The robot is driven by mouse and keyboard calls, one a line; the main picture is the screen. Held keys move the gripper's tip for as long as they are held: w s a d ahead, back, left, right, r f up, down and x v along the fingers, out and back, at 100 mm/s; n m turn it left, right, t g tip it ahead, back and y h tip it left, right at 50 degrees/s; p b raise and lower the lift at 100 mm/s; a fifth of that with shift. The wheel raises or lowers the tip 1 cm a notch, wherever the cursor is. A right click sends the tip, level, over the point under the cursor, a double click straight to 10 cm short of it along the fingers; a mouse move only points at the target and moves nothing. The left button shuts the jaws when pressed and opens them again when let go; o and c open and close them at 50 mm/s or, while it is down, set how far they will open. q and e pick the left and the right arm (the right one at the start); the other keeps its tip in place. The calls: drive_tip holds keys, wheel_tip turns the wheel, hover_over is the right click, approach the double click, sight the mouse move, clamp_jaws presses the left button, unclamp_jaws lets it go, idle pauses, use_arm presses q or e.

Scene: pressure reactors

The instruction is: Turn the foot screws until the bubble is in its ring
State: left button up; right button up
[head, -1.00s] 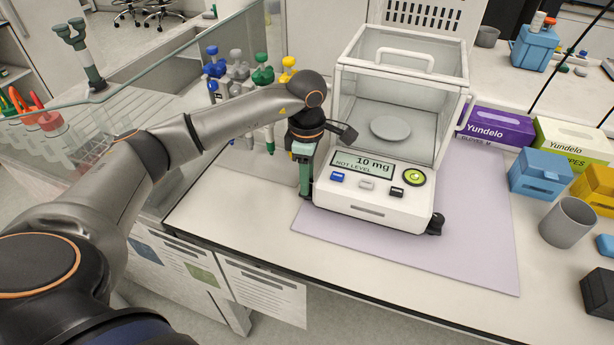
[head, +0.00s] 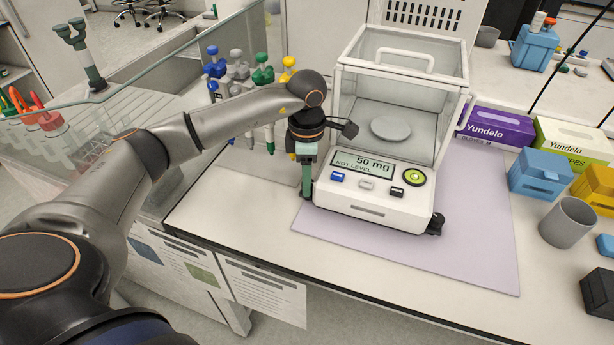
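The balance (head: 375,200) stands on a lilac mat (head: 470,240), with a glass draft shield around its round pan (head: 390,130). Its display (head: 362,165) reads 50 mg and NOT LEVEL. The round green bubble level (head: 414,177) is on the front panel at the right; the bubble's exact place is too small to tell. A black foot screw (head: 436,223) shows at the front right corner. My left gripper (head: 307,188) points down at the front left corner, where it hides the other foot screw. Whether its fingers are closed on it cannot be seen. My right gripper is not in view.
A rack of colored pipettes (head: 250,85) stands behind my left arm. At the right are a purple glove box (head: 496,125), a blue box (head: 540,175), and a grey cup (head: 567,222). The mat in front of the balance is clear.

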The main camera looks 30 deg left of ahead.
use_arm(q)
drive_tip(key=shift+o, duration=1.4)
wheel_tip(320, 180, up, 13)
drive_tip(key=shift+f, duration=0.2)
drive_tip(key=shift+b, duration=0.3)
